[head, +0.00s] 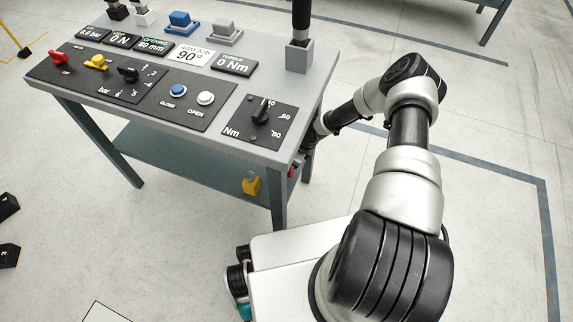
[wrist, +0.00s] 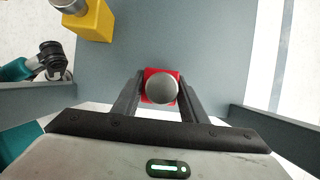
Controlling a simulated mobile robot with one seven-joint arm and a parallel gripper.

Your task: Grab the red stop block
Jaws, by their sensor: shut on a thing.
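The red stop block (wrist: 148,73) shows in the wrist view between the two dark fingers of my gripper (wrist: 161,88). A round grey knob (wrist: 162,88) sits on top of it and covers much of its red body. The fingers are shut on the block from both sides, over the grey shelf (wrist: 215,60). I cannot tell whether the block rests on the shelf or is lifted. In the head view only a small red bit (head: 291,171) shows by the table's right leg, and my gripper is mostly hidden there.
A yellow block (wrist: 93,22) with a grey knob stands on the lower shelf; it also shows in the head view (head: 251,184). The grey table (head: 262,154) with its control panels is above the shelf. Table legs (head: 278,205) stand close to my arm. Open floor lies to the right.

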